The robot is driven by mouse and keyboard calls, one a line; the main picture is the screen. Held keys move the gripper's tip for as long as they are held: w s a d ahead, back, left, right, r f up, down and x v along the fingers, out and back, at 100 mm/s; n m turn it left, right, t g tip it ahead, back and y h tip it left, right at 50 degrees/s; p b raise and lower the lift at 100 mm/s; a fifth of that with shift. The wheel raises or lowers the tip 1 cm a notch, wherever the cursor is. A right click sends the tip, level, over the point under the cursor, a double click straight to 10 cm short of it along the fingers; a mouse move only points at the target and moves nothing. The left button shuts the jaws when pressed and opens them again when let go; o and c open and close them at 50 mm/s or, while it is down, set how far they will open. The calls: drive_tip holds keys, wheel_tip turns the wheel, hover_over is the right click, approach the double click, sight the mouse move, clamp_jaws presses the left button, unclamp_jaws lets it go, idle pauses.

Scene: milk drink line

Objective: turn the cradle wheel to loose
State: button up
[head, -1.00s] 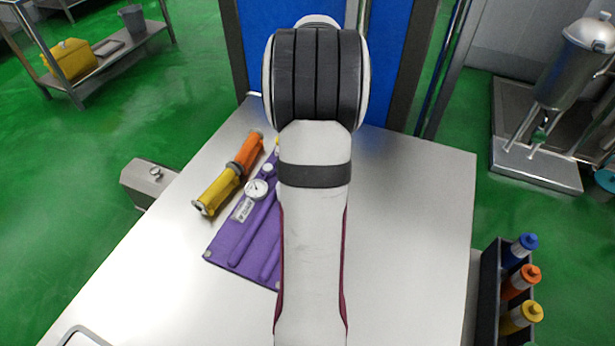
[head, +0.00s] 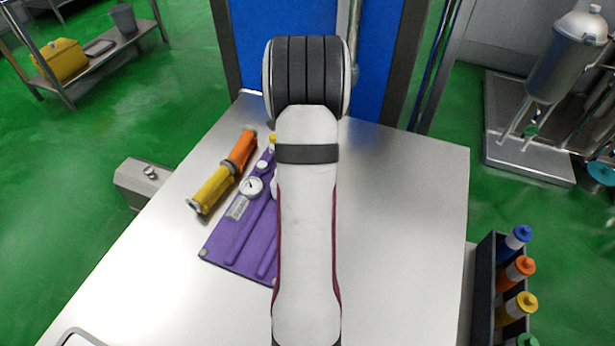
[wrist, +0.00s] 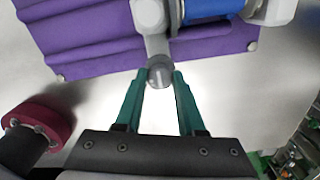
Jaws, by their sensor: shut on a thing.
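A purple cradle (head: 228,250) lies on the table, partly hidden by my arm. A round gauge (head: 252,187) is on its left part. The cradle also fills the top of the wrist view (wrist: 90,45), with a blue cylinder (wrist: 208,8) with pale ends on it. A grey part with a rounded end (wrist: 160,76) sticks out from the cradle's edge; I cannot tell for sure if it is the cradle wheel. My gripper (wrist: 160,74) has its teal fingertips on both sides of that end, shut on it. In the head view my arm hides the gripper.
A yellow and orange cylinder (head: 226,171) lies left of the cradle. The table (head: 400,230) is bare on the right. A dark rack (head: 483,280) with several coloured-cap bottles stands beyond the right edge. A blue panel (head: 290,20) stands behind the table.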

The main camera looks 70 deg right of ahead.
clamp_jaws()
drive_tip(key=shift+n, duration=0.3)
drive_tip(key=n, duration=0.4)
drive_tip(key=shift+n, duration=0.4)
drive_tip(key=n, duration=1.2)
drive_tip(key=shift+n, duration=0.3)
drive_tip(key=n, duration=0.5)
drive_tip(key=shift+n, duration=0.4)
